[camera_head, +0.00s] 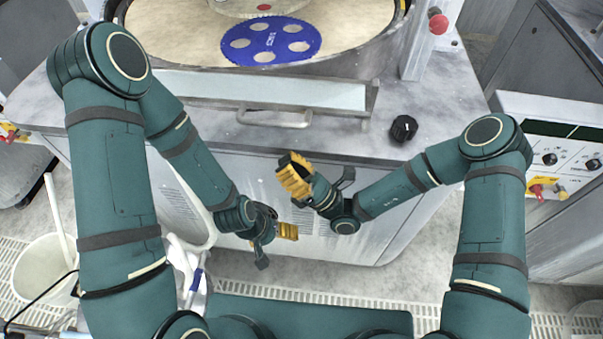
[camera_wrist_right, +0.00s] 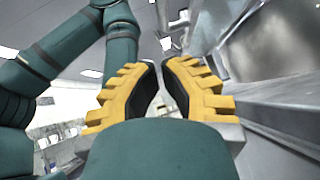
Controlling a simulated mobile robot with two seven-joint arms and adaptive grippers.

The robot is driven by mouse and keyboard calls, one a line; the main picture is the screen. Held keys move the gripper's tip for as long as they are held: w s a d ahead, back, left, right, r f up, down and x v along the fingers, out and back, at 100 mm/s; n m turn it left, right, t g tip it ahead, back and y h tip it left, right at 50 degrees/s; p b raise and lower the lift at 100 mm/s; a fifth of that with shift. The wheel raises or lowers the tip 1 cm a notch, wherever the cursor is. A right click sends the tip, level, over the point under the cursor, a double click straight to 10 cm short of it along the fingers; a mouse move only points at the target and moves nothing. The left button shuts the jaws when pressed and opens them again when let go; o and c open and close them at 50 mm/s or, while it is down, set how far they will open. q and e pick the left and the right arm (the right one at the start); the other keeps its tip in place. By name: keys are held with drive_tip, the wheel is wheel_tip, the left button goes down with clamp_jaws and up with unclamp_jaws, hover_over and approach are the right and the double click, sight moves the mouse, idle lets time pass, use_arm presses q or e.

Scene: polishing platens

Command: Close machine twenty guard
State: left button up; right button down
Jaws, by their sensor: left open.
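Machine twenty's number cannot be read on the polishing machine in the middle of the head view. A clear panel (camera_head: 262,92) with a grey bar handle (camera_head: 274,121) lies across its front, below the platen's edge; I take it as the guard. My right gripper (camera_head: 292,174) is in front of the machine's front face, below the handle and apart from it. In the right wrist view its yellow fingers (camera_wrist_right: 160,72) stand slightly apart with nothing between them. My left gripper (camera_head: 287,231) is open and empty, lower, in front of the same face.
A blue carrier disc (camera_head: 265,42) with several holes lies on the tan platen (camera_head: 180,22). A black knob (camera_head: 403,128) is on the machine's top, and a red button (camera_head: 438,21) is on a post. A white bucket (camera_head: 40,270) stands at left. Another control panel (camera_head: 560,150) is at right.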

wheel_tip(320, 180, up, 6)
drive_tip(key=w+a, duration=0.1)
drive_tip(key=a, duration=0.1)
drive_tip(key=shift+w, duration=0.25)
drive_tip(key=shift+r+p, duration=0.1)
drive_tip(key=shift+p, duration=0.2)
